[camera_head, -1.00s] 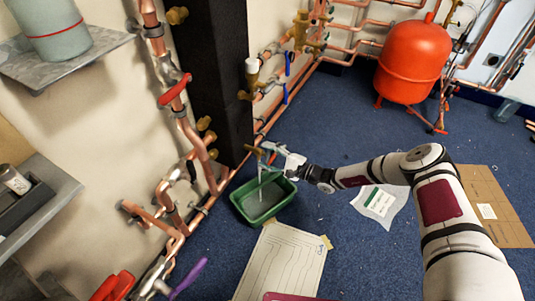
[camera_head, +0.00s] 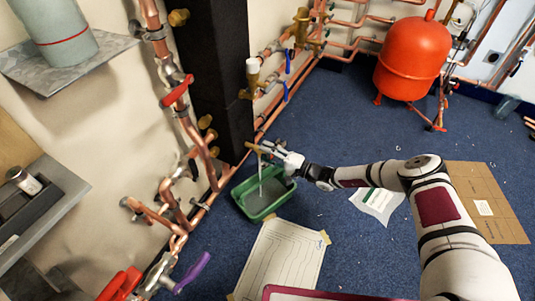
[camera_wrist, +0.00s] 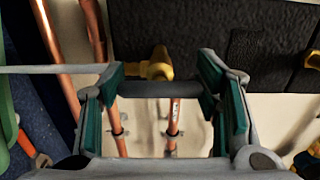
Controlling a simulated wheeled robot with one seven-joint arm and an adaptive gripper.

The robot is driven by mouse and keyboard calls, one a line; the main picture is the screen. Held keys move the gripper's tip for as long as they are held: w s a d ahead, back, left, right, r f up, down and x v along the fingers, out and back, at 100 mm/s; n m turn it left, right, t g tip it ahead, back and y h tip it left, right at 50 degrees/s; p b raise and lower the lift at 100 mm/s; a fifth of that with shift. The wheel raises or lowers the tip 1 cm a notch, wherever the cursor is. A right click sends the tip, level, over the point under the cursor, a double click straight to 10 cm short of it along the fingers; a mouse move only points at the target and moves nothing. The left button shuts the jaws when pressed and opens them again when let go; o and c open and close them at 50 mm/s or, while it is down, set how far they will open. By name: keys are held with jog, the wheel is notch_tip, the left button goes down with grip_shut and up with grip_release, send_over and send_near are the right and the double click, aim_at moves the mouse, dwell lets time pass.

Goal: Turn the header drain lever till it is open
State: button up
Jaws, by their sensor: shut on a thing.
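The header drain is a brass valve (camera_head: 256,148) low on the copper pipework, beside the dark column. In the wrist view its brass body (camera_wrist: 158,65) shows behind a dark grey bar (camera_wrist: 160,89), which seems to be the lever. My gripper (camera_head: 274,149) is at the valve. In the wrist view the teal pads of my gripper (camera_wrist: 162,92) stand at the two ends of the bar, with the bar between them. A thin pale stream (camera_head: 261,178), like water, falls from the valve into the green tray (camera_head: 245,209). The lever's exact angle is hard to tell.
A paper sheet (camera_head: 280,262) lies on the blue floor in front of the tray. A red vessel (camera_head: 411,58) stands at the back right. Red-handled (camera_head: 177,90) and purple-handled (camera_head: 193,273) valves line the left pipes. Cardboard (camera_head: 487,203) lies at the right.

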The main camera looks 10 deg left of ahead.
dwell(0.3)
jog(key=o, duration=1.2)
jog(key=shift+c, duration=0.2)
jog(key=v, duration=1.2)
